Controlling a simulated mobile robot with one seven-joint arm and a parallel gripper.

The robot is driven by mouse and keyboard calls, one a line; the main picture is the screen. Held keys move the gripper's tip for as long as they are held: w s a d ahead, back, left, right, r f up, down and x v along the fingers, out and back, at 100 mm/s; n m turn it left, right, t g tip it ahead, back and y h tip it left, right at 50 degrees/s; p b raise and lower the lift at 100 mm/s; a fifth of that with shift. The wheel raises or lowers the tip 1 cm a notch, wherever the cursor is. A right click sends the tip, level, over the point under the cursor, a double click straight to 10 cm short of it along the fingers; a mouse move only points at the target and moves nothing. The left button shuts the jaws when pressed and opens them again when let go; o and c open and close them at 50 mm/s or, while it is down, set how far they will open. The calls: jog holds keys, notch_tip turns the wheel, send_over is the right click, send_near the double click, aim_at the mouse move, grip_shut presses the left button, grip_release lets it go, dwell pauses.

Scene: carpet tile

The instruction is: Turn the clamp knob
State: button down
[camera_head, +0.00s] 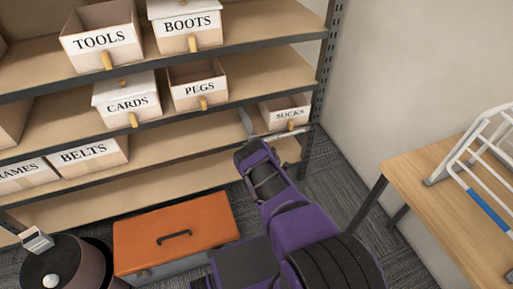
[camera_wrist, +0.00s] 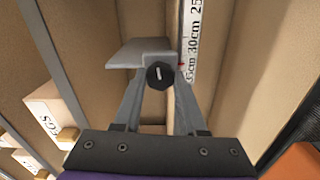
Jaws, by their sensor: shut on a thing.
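In the head view my gripper (camera_head: 248,145) is at the shelf, by the grey clamp (camera_head: 246,123) and the rule (camera_head: 273,134); the knob is hidden there.
The SOCKS box (camera_head: 289,117) stands close right of the clamp, and the PEGS box (camera_head: 203,92) is up and to the left. An orange toolbox (camera_head: 175,232) is on the floor. A wooden table (camera_head: 455,205) with a white rack (camera_head: 485,150) stands at the right.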

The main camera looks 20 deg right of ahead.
jog(key=shift+w+a+r+n, duration=0.1)
jog(key=shift+n, duration=1.9)
jog(key=shift+c, duration=2.3)
grip_release()
jog(key=shift+s, duration=0.2)
